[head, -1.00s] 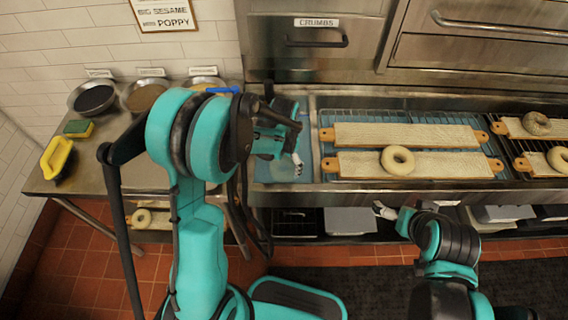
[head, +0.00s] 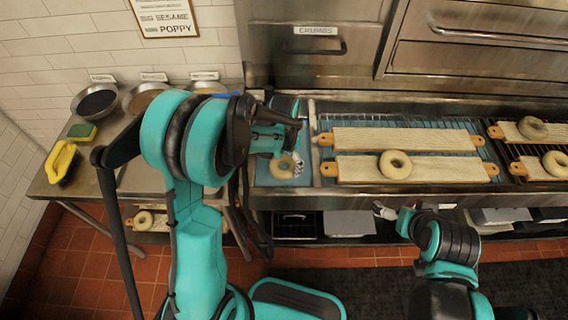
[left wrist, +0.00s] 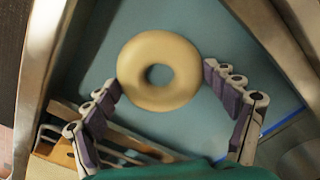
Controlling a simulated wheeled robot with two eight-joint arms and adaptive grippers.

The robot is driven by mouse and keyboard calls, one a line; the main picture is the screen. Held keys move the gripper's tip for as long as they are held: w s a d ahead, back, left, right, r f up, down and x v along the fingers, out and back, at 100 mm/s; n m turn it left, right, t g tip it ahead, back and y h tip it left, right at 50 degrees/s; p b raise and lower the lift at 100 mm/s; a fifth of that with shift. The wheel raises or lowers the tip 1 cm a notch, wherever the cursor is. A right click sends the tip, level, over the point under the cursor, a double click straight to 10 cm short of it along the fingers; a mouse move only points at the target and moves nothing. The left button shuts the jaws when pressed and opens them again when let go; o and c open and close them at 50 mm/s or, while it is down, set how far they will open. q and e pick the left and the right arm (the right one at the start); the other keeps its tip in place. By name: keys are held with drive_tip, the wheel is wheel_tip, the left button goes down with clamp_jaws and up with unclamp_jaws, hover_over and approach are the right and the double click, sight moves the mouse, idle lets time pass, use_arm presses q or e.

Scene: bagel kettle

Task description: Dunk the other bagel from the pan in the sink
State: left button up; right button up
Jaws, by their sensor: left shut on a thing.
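A pale bagel (head: 282,171) is at the fingers of my left gripper (head: 294,163), over the blue-bottomed sink section (head: 262,178) left of the boards. In the left wrist view the bagel (left wrist: 160,99) sits between the two fingertips of my left gripper (left wrist: 163,88), with blue surface around it. The gripper is shut on this bagel. Whether the bagel touches water is unclear. Another bagel (head: 395,177) lies on the front wooden board (head: 450,170). My right gripper (head: 384,211) is low in front of the counter, apart from any bagel; its jaws are too small to read.
A rear board (head: 400,140) lies empty. More bagels (head: 532,136) rest on boards at the right. Bowls (head: 95,103), a green-yellow sponge (head: 82,132) and a yellow-handled item (head: 62,160) stand on the left table. Metal sink walls (head: 312,150) border the gripper.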

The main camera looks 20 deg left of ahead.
use_arm(q)
wheel_tip(320, 180, up, 10)
drive_tip(key=p, duration=0.6)
drive_tip(key=shift+f, duration=0.1)
idle(0.4)
